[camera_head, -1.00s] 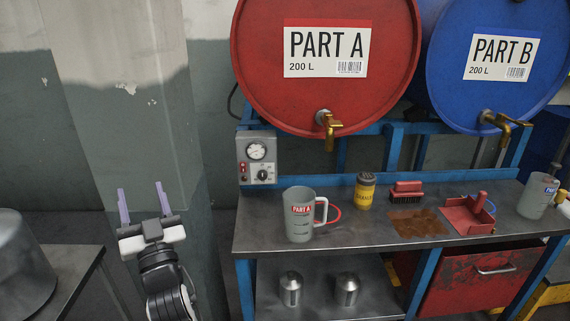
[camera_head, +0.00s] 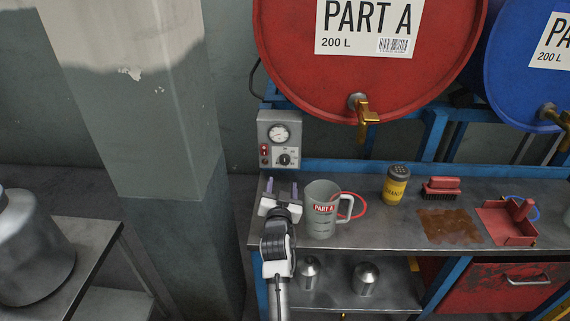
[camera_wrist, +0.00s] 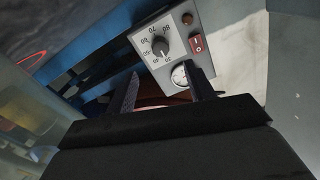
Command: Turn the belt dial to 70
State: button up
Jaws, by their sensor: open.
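The belt dial (camera_head: 284,160) is a black knob on the lower right of a grey control box (camera_head: 266,128). In the wrist view, the dial (camera_wrist: 160,46) sits within a ring of printed numbers, with 70 near its upper left. A pale mark shows low on the knob, but I cannot read its exact setting. My gripper (camera_head: 281,187) is open and empty, below the box and apart from the dial. In the wrist view my gripper's fingers (camera_wrist: 163,92) point toward the box, with the dial beyond them.
The box also carries a round gauge (camera_head: 279,133) and a red switch (camera_head: 265,149). A grey mug (camera_head: 320,212) stands on the bench (camera_head: 370,235) just right of my gripper. A yellow shaker (camera_head: 396,186) and red brush (camera_head: 442,188) are farther right. A pillar (camera_head: 150,130) stands left.

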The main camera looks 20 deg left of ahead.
aim_at(284, 163)
jog(key=p+x, duration=0.2)
jog(key=x, duration=0.7)
jog(key=shift+w, duration=0.2)
jog(key=c, duration=1)
